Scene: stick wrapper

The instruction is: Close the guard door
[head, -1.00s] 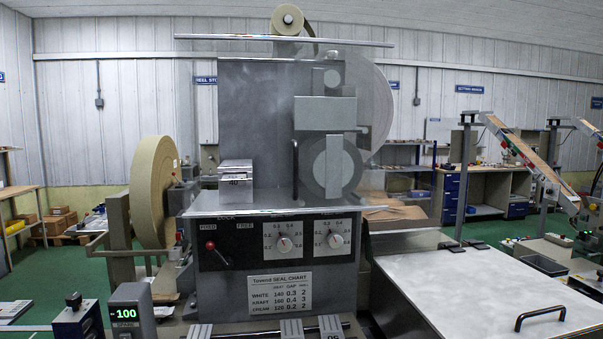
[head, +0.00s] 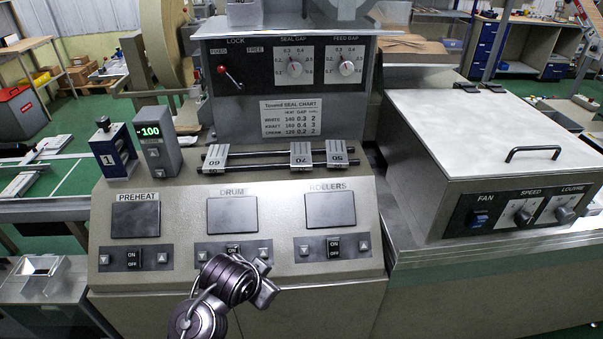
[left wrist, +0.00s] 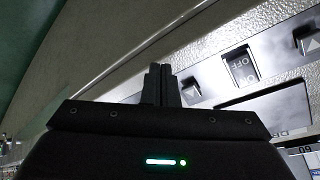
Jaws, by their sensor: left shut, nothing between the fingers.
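No guard door can be made out for sure in the current views; the upper part of the machine is cut off at the top of the head view. My left gripper (left wrist: 160,84) is shut and empty in the left wrist view. It is in front of the sloped control panel (head: 300,266), by the drum controls. The drum ON/OFF switch (left wrist: 241,68) and the dark drum screen (left wrist: 272,106) are beside it. In the head view my left arm stands in front of the panel's lower middle. My right gripper is not in view.
A box with a pale lid (head: 470,115) and a black handle (head: 532,152) stands at the right. The red-knobbed lever (head: 229,77) is above.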

